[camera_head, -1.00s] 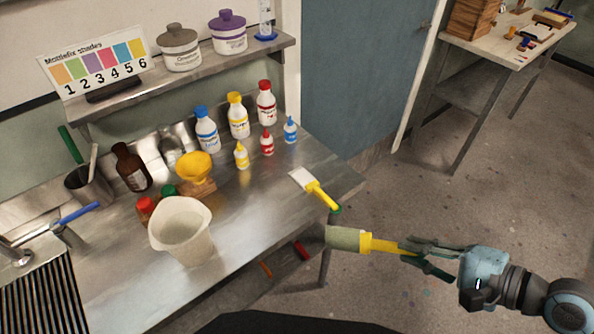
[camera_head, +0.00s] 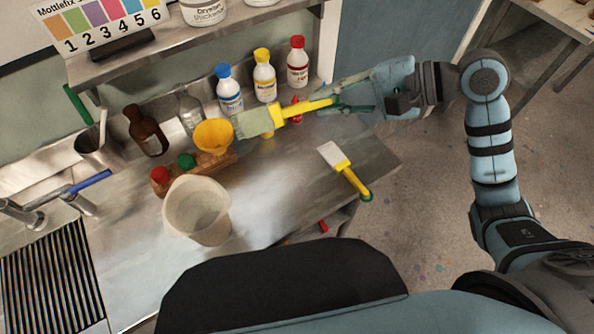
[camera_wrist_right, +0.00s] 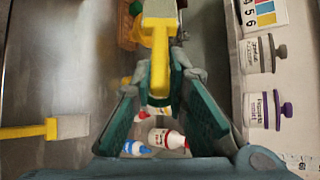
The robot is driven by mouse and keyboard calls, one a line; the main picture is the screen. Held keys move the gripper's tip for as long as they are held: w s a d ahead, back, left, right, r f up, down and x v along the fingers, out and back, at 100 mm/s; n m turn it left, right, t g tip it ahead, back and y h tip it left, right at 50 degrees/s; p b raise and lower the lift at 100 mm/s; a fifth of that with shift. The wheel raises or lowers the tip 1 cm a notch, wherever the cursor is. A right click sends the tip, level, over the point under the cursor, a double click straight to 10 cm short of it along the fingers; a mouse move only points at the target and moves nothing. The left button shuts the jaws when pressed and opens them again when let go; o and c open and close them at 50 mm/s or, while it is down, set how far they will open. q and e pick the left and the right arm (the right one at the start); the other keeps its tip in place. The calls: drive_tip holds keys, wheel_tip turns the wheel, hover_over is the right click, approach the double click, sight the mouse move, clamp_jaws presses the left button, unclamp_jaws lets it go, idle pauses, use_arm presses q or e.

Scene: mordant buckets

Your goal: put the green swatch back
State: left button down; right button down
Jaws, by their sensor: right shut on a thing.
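My right gripper (camera_head: 335,104) is shut on the yellow handle of a swatch-like tool (camera_head: 256,121) with a flat, pale grey-green head. It holds the tool over the back of the steel bench, with the head pointing left near the yellow funnel (camera_head: 214,135). In the right wrist view the tool's pale head (camera_wrist_right: 162,9) is at the top, with the handle between the fingers. A second yellow-handled tool with a white head (camera_head: 334,155) and a green handle end lies on the bench at right. My left gripper is out of view.
Blue-, yellow- and red-capped bottles (camera_head: 229,91) stand behind the held tool, which partly hides small dropper bottles. A white bucket (camera_head: 197,212) stands at front left. A shelf (camera_head: 150,45) with a numbered shade card overhangs the back. The bench's front middle is clear.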

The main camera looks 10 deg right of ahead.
wheel_tip(320, 180, down, 19)
drive_tip(key=b, duration=0.4)
drive_tip(key=shift+f, duration=0.1)
drive_tip(key=shift+d, duration=0.1)
drive_tip(key=c, duration=1.6)
unclamp_jaws()
drive_tip(key=p+v, duration=0.1)
drive_tip(key=v, duration=1.1)
drive_tip(key=shift+w, duration=0.1)
